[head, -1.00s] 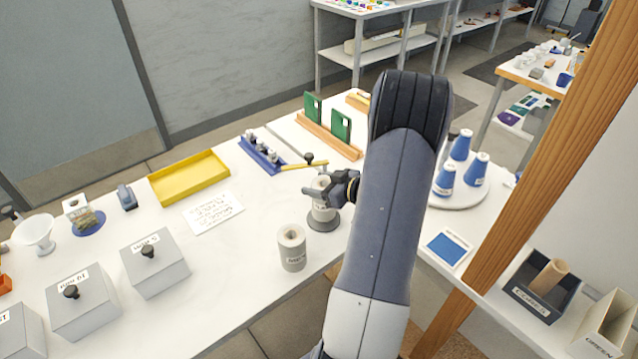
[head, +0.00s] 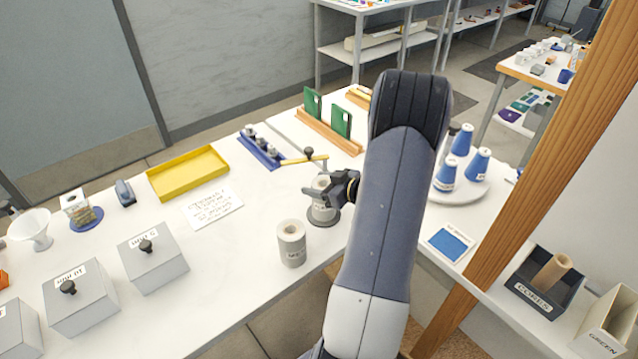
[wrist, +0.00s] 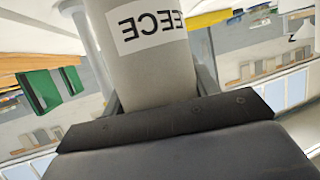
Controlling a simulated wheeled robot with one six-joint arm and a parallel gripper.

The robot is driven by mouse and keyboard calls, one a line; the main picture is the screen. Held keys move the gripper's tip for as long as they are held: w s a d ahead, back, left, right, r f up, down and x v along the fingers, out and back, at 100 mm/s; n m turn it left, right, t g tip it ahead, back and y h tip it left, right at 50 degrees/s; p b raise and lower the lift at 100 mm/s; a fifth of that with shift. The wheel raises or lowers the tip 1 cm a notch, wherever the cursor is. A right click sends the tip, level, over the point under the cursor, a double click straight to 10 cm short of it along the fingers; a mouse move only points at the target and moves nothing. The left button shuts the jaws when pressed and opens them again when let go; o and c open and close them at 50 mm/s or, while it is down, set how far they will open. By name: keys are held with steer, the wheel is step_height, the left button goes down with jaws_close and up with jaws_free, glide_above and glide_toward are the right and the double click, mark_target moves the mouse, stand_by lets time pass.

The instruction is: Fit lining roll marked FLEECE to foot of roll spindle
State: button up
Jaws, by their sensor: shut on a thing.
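The FLEECE lining roll (head: 321,186) is a pale grey cylinder, upright over the round grey foot (head: 325,216) of the roll spindle. My gripper (head: 341,188) is shut on it from the right. In the wrist view the roll (wrist: 150,70) fills the space between the fingers, its label upside down with only its last letters showing.
Another roll (head: 291,245) stands nearby, front left. Lidded grey boxes (head: 152,262), a yellow tray (head: 188,174), a white card (head: 213,208) and a blue rack (head: 262,150) are to the left. Blue cones (head: 462,140) on a round stand are to the right. A wooden post (head: 550,150) rises at right.

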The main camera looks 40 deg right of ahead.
steer(key=o, duration=1.1)
steer(key=shift+o, duration=0.2)
steer(key=shift+r+p, duration=2.35)
steer(key=shift+r, duration=0.15)
